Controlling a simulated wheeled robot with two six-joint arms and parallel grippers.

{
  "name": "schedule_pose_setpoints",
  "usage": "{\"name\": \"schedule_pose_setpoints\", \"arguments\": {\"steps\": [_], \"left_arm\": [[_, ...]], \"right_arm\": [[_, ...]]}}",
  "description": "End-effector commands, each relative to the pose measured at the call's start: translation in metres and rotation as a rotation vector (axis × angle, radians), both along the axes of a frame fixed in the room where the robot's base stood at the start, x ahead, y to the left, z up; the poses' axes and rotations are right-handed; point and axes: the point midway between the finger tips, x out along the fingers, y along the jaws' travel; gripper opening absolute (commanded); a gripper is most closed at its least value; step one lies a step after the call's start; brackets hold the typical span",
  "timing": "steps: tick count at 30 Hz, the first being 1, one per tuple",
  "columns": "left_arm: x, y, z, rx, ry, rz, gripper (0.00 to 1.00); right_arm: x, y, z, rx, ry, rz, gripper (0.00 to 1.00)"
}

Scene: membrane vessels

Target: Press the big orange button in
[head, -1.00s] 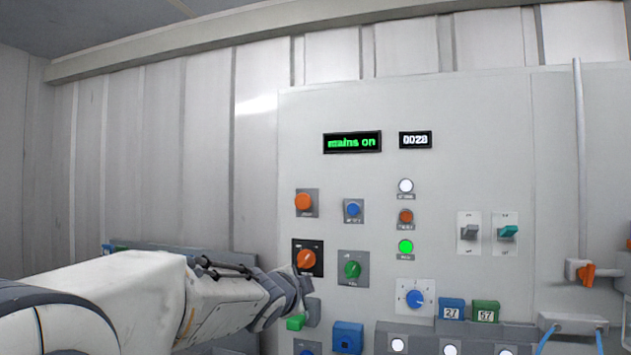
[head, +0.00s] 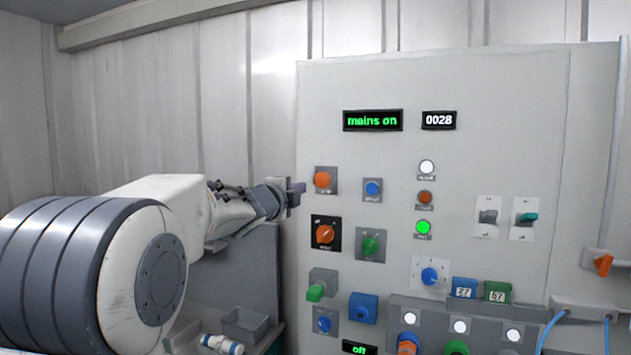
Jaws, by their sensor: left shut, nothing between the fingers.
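The big orange button (head: 322,179) is a round cap on a grey plate at the upper left of the control panel (head: 520,130). My left gripper (head: 297,188) is shut and empty. Its fingertips are just left of the button in the head view, near the left edge of its plate. I cannot tell how far they are from the panel face, and no contact with the button is visible. The button's face is fully visible. My right gripper is not in view.
An orange rotary switch (head: 325,234) on a black plate is below the button. A blue button (head: 373,188) is to its right. A green-handled lever (head: 316,291) is lower down. The display (head: 373,120) reads "mains on". A grey bin (head: 244,323) stands at lower left.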

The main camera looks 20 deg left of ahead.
Motion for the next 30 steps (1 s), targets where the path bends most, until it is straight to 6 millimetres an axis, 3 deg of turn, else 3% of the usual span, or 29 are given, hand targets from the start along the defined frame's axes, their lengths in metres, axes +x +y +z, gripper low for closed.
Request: {"name": "schedule_pose_setpoints", "arguments": {"steps": [9, 15, 21, 30], "left_arm": [[0.071, -0.003, 0.004, -0.001, 0.003, -0.002, 0.0], [0.102, -0.004, 0.004, -0.002, 0.002, -0.001, 0.0], [0.116, -0.005, 0.001, -0.001, 0.001, 0.0, 0.0], [0.117, -0.004, 0.0, -0.001, 0.0, 0.0, 0.0]], "right_arm": [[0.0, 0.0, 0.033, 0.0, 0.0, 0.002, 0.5], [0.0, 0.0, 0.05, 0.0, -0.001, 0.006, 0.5], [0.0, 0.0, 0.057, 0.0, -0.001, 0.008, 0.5], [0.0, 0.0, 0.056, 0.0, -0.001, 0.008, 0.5]]}}
